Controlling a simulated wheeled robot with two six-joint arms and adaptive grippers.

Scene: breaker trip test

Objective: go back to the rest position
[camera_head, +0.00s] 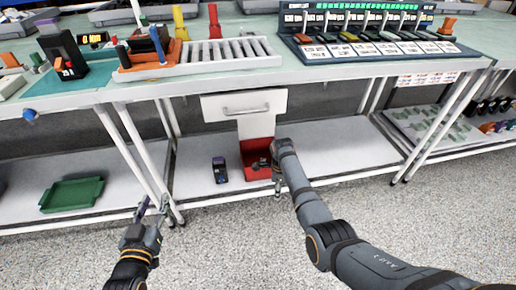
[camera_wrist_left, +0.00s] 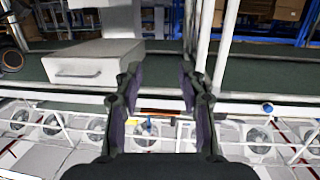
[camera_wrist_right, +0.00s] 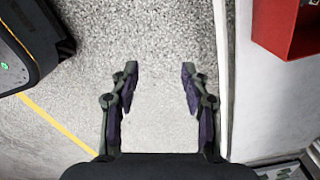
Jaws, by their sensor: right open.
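My left gripper (camera_head: 152,206) is low in front of the bench's left leg in the head view, its fingers apart and pointing up in the picture. The left wrist view shows its fingers (camera_wrist_left: 160,74) apart with nothing between them. My right arm reaches in from the lower right to the front of the red bin (camera_head: 257,150). My right gripper (camera_head: 277,186) is mostly hidden behind its wrist there and points down. In the right wrist view its fingers (camera_wrist_right: 160,72) are apart and empty above the speckled floor, with the red bin (camera_wrist_right: 285,30) at the upper right.
The white drawer (camera_head: 246,107) hangs under the bench top above the red bin. A dark handheld device (camera_head: 220,170) and a green tray (camera_head: 72,194) are on the lower shelf. The breaker panel (camera_head: 368,50) stands on the bench. The floor (camera_head: 225,250) between my arms is clear.

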